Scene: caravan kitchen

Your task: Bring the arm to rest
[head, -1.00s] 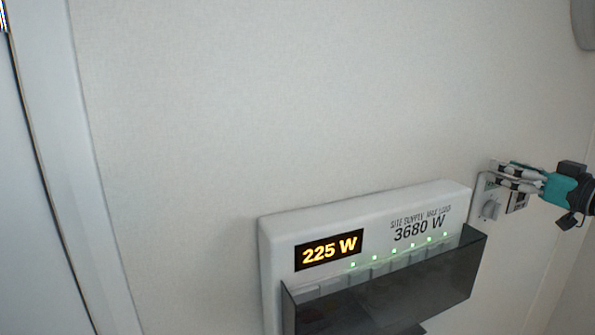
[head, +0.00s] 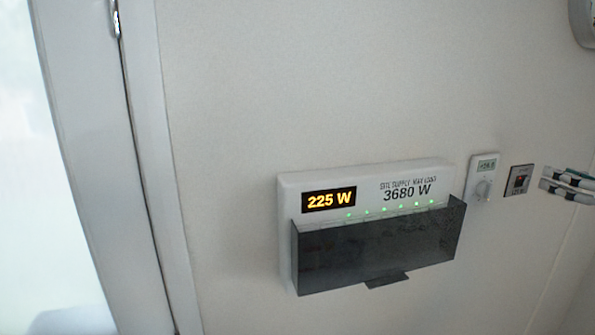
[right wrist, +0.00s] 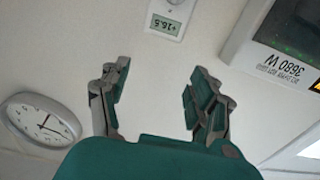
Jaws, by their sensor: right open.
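My right gripper (head: 568,185) is at the right edge of the head view, with only its fingers showing. In the right wrist view my right gripper (right wrist: 160,95) has its two fingers spread apart with nothing between them. It is just right of a small wall switch (head: 520,180) with a red light, apparently apart from it. Left of the switch is a white thermostat (head: 484,178) with a small display and a knob. The thermostat (right wrist: 168,22) also shows in the right wrist view, upside down, reading about +16.5. My left gripper is not in view.
A white power panel (head: 288,200) on the wall shows 225 W and 3680 W, with a row of green lights above a dark cover (head: 375,250). A door frame (head: 165,150) stands at left. A round wall clock (right wrist: 40,120) shows in the right wrist view. The wall between is bare.

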